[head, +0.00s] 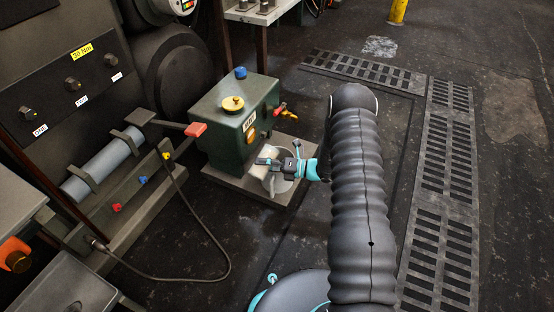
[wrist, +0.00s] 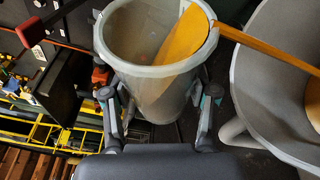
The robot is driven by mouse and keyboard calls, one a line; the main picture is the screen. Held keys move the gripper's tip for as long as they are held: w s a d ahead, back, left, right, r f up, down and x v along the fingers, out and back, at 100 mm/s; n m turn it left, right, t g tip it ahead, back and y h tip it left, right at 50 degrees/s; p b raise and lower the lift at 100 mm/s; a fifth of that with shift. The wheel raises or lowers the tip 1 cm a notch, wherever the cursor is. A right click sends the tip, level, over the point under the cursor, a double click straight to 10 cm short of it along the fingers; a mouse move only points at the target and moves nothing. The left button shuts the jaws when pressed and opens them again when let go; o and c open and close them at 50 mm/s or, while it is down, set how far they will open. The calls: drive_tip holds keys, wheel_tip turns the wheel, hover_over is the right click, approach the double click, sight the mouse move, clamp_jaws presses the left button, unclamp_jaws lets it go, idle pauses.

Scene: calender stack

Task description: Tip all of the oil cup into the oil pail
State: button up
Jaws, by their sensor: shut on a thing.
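The oil cup (wrist: 150,82) is a grey, rounded vessel, seen from its open mouth in the wrist view. My gripper (wrist: 160,102) is shut on it, one finger on each side; it also shows in the head view (head: 270,162). The cup is tilted. Yellow-orange oil (wrist: 185,50) lies along one side inside it, and a stream (wrist: 265,47) runs over the rim to the right. The oil pail (wrist: 250,100) is a larger grey vessel there, and the stream passes over its mouth. Some oil shows inside the pail. In the head view the pail (head: 284,186) is partly hidden.
A green box (head: 225,135) with a yellow cap and blue knob stands just behind the pail on a low plate. A machine with a grey cylinder (head: 100,164) and a loose cable (head: 228,262) is at left. Floor grates (head: 440,235) lie right; dark floor is open.

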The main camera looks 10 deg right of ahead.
drive_tip(key=shift+r+m, duration=0.3)
drive_tip(key=shift+m, duration=0.1)
idle(0.3)
drive_tip(key=shift+w+d+f+m+y+b, duration=0.3)
drive_tip(key=shift+w+d+m+y, duration=0.15)
drive_tip(key=shift+m, duration=0.35)
idle(0.6)
drive_tip(key=shift+w+d+r+m+t+y, duration=0.1)
drive_tip(key=shift+r+m+t+y, duration=0.15)
drive_tip(key=shift+m, duration=0.2)
drive_tip(key=shift+w+d+r+m+t, duration=0.15)
drive_tip(key=shift+r+m, duration=0.15)
drive_tip(key=shift+m, duration=0.15)
idle(0.6)
drive_tip(key=shift+w+f+m+t+y, duration=0.1)
drive_tip(key=shift+f+m+t+y, duration=0.2)
drive_tip(key=shift+m, duration=0.5)
idle(0.6)
drive_tip(key=shift+r, duration=0.15)
